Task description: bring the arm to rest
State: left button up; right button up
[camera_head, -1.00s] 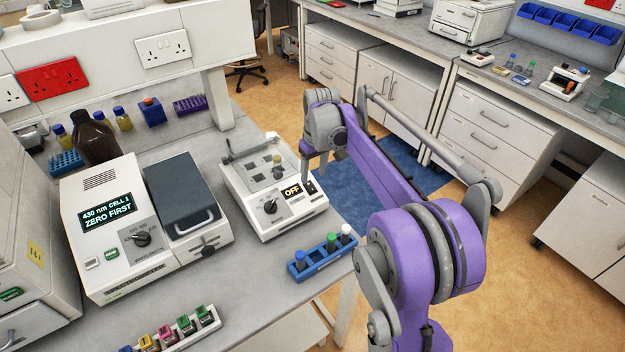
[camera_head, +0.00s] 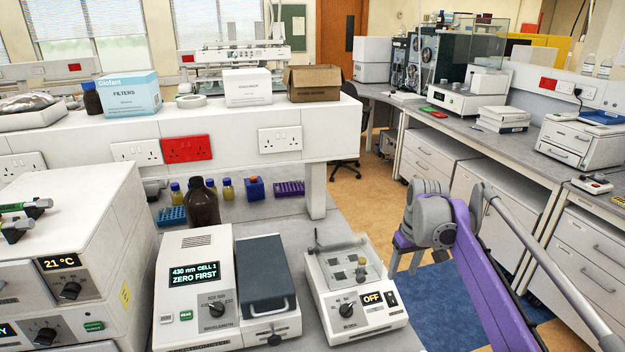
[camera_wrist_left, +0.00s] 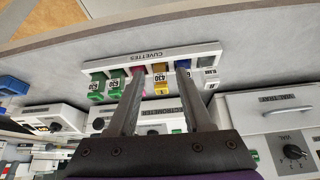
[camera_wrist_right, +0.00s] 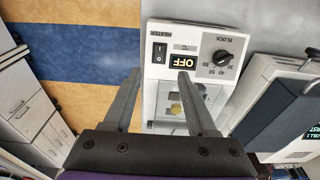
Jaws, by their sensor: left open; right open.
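My right gripper (camera_head: 405,264) shows in the head view at the end of my purple arm, just right of the heater block (camera_head: 361,316). In the right wrist view its two fingers (camera_wrist_right: 159,74) are apart with nothing between them. The heater block (camera_wrist_right: 205,38) lies beyond them there, its display reading OFF. My left gripper is outside the head view. In the left wrist view its fingers (camera_wrist_left: 158,75) are spread and empty, above a white cuvette rack (camera_wrist_left: 190,53) with several coloured-capped cuvettes.
A photometer (camera_head: 186,318) reading "430 nm CELL 1 ZERO FIRST" stands left of the block. A brown bottle (camera_head: 203,207) stands behind it. A shelf (camera_head: 240,118) with boxes crosses behind the bench. Open floor (camera_head: 362,203) and a blue mat (camera_head: 440,290) lie to the right.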

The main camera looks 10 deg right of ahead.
jog(key=s+a+f+t, duration=0.2)
jog(key=s+a+f, duration=0.1)
jog(key=s+a, duration=0.9)
jog(key=s+a+f+t, duration=0.2)
jog(key=s+f, duration=0.6)
jog(key=s, duration=0.5)
jog(key=shift+a+f+m, duration=0.2)
jog(key=shift+a+m, duration=0.2)
jog(key=shift+a, duration=0.1)
